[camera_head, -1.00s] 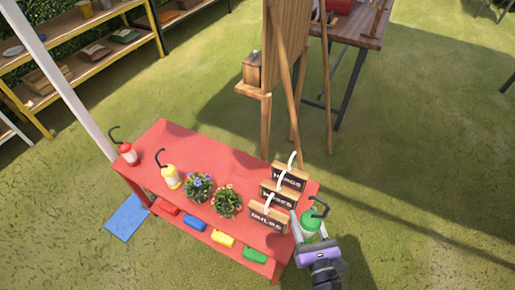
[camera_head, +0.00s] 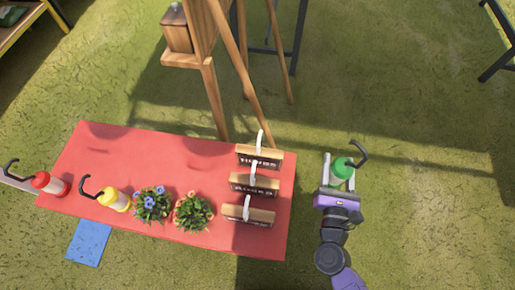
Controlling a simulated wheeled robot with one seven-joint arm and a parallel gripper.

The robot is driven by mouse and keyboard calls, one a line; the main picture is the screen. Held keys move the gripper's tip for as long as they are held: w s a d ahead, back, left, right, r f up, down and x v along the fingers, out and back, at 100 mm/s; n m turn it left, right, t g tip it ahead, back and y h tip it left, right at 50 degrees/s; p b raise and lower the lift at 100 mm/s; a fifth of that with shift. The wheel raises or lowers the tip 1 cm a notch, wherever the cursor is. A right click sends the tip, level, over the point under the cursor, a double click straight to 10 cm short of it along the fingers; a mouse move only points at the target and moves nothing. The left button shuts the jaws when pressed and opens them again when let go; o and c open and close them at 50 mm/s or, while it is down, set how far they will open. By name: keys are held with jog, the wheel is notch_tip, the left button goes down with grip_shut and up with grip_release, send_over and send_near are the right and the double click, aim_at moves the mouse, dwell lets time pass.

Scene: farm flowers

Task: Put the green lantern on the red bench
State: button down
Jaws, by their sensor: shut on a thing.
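On the bench stand a red lantern (camera_head: 48,183) and a yellow lantern (camera_head: 114,199) at the left, both with dark hooks. Its height relative to the bench top is hard to tell.
Two potted plants, one blue (camera_head: 152,204) and one orange (camera_head: 193,212), stand mid-bench. Three wooden signs (camera_head: 254,183) with white handles fill the right end. The back middle of the bench top is clear. A wooden easel (camera_head: 205,60) stands behind it. A blue mat (camera_head: 88,242) lies on the grass.

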jog(key=w+f+m+g+h+b, duration=0.1)
jog(key=w+f+b, duration=0.4)
jog(key=f+b, duration=0.9)
jog(key=m+h+b, duration=0.1)
jog(key=h+b, duration=0.1)
jog(key=b, duration=0.7)
jog(key=shift+d+f, duration=0.15)
jog(key=shift+f, duration=0.05)
jog(key=shift+f+b, duration=0.1)
jog(key=shift+b, duration=0.35)
